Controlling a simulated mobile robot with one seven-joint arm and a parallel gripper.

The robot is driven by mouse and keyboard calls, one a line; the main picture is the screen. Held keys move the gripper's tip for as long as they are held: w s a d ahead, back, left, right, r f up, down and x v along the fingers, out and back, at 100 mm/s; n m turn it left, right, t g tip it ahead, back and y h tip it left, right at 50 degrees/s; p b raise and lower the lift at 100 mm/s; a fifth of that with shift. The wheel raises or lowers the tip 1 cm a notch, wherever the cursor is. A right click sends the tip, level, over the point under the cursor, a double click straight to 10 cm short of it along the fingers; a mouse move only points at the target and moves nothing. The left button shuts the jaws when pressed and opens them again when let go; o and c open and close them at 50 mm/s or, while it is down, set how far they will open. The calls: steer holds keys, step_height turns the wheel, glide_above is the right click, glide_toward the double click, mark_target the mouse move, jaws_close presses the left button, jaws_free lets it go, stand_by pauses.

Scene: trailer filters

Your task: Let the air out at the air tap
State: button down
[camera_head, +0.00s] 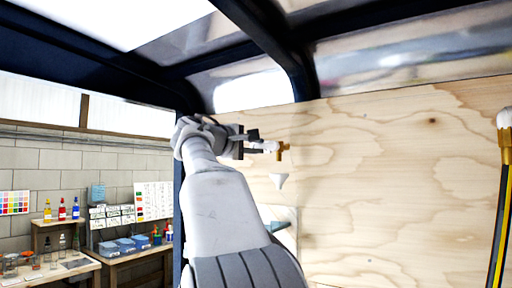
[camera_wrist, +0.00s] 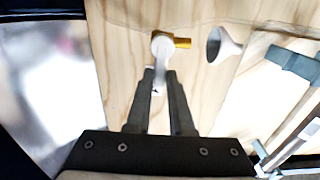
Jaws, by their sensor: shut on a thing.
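The air tap is a small brass fitting (camera_head: 283,150) with a white handle (camera_head: 267,146), on the plywood wall. In the wrist view its brass body (camera_wrist: 182,42) points right, and its white lever (camera_wrist: 161,68) hangs down between my fingertips. My gripper (camera_head: 253,143) reaches the tap from the left in the head view. In the wrist view my gripper (camera_wrist: 160,80) is shut on the lever, with one dark finger on each side. The tap's inner opening cannot be seen.
A white funnel-shaped piece (camera_wrist: 222,44) sits close beside the tap; it is below it in the head view (camera_head: 278,181). A black-and-yellow striped hose or post (camera_head: 502,190) stands at far right. Dark frame bars (camera_head: 270,30) run overhead. Benches with bottles (camera_head: 115,250) are at left.

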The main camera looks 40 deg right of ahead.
steer(key=c, duration=0.8)
jaws_free()
steer(key=b+v, duration=0.4)
steer(key=v, duration=1.3)
steer(key=shift+s+a, duration=0.2)
